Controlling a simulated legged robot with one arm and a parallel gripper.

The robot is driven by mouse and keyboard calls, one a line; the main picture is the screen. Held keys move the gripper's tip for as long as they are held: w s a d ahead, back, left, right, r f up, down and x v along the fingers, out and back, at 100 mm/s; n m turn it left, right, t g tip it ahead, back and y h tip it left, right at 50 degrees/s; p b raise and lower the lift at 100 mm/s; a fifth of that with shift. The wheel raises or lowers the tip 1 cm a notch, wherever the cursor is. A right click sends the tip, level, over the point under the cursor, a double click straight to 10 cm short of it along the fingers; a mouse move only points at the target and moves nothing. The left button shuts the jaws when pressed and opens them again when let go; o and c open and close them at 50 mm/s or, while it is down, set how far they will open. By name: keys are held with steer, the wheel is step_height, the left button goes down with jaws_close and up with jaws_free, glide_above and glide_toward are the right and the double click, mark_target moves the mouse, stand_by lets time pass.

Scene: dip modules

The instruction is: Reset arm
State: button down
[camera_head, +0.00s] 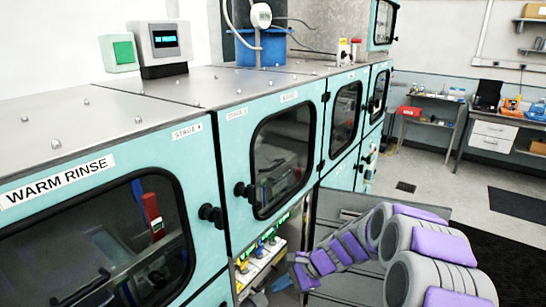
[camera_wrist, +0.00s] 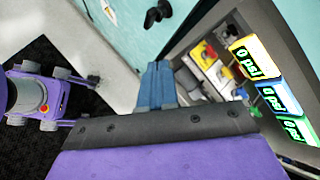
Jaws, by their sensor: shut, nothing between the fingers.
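My arm, grey with purple panels, reaches from the lower right of the head view toward the teal machine. My gripper (camera_head: 282,284) shows blue at its end, low in front of an open lower bay. In the wrist view my gripper (camera_wrist: 158,85) has its two blue fingers together, with nothing between them. The fingertips point toward the bay, beside a row of lit gauges (camera_wrist: 275,97) reading "0 psi". The gauges (camera_head: 262,248) also show in the head view, above and left of my gripper. Whether the fingers touch anything is unclear.
The teal machine has a "WARM RINSE" door (camera_head: 110,225) and other windowed doors with black knobs. A blue tub (camera_head: 262,48) and a small display (camera_head: 166,42) stand on top. Workbenches (camera_head: 497,128) stand at the back right. Floor there is mostly open, with dark mats.

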steer(key=s+a+r+n+g+h, duration=0.1)
steer(key=s+a+r+n, duration=0.1)
steer(key=s+r+n, duration=0.45)
steer(key=s+d+r+n+h, duration=0.1)
steer(key=s+d, duration=0.3)
steer(key=s, duration=0.6)
steer(key=s+d+r+n+h, duration=0.2)
steer(key=s+d+n+h, duration=0.1)
steer(key=s, duration=0.7)
steer(key=s+d+r+n+g+h, duration=0.1)
steer(key=s+d+h, duration=0.3)
steer(key=s, duration=0.6)
steer(key=shift+s+d+r+n, duration=0.2)
steer(key=shift+d+n, duration=0.35)
steer(key=shift+d, duration=0.7)
steer(key=shift+a, duration=0.15)
